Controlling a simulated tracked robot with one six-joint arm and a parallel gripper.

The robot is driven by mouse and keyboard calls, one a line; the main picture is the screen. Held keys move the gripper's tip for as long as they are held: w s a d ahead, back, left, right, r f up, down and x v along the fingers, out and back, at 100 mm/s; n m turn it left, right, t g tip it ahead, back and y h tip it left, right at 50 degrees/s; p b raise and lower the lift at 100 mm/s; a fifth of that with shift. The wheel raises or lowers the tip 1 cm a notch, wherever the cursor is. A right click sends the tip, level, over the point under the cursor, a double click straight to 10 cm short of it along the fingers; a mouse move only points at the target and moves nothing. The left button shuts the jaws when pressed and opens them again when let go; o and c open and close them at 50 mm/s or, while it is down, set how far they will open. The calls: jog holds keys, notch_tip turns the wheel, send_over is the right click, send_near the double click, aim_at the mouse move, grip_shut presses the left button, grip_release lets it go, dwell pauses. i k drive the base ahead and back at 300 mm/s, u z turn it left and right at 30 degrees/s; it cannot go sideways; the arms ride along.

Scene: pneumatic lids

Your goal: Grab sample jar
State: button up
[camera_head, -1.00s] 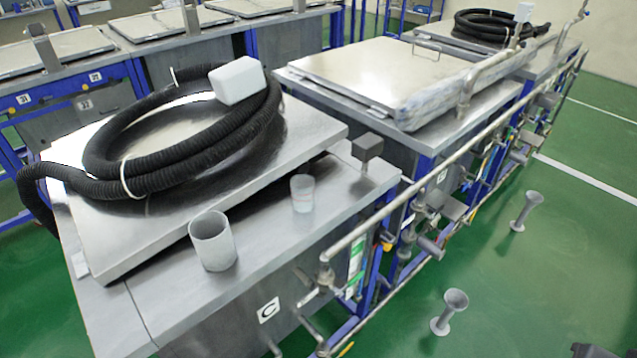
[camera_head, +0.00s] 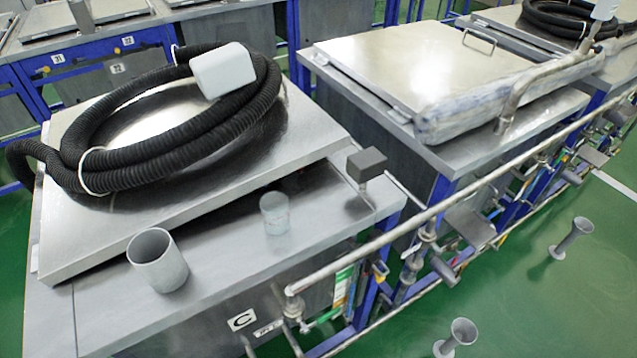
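A small, pale, translucent jar (camera_head: 275,213) stands upright on the steel top of the tank marked C, near its front edge and beside the raised lid. A larger grey open cup (camera_head: 158,261) stands to its left on the same top. I cannot tell for certain which of the two is the sample jar; the small one looks like a jar. Nothing touches either of them. My gripper is not in view.
A coiled black hose and a white block (camera_head: 223,70) lie on the steel lid (camera_head: 75,232). A grey block on a post (camera_head: 366,165) rises right of the jar. A pipe rail (camera_head: 400,225) runs along the front. Two flared grey stands (camera_head: 571,238) are on the green floor.

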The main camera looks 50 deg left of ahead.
aim_at(273, 206)
jog(key=z, duration=0.05)
jog(key=i, duration=0.85)
jog(key=u, duration=4.45)
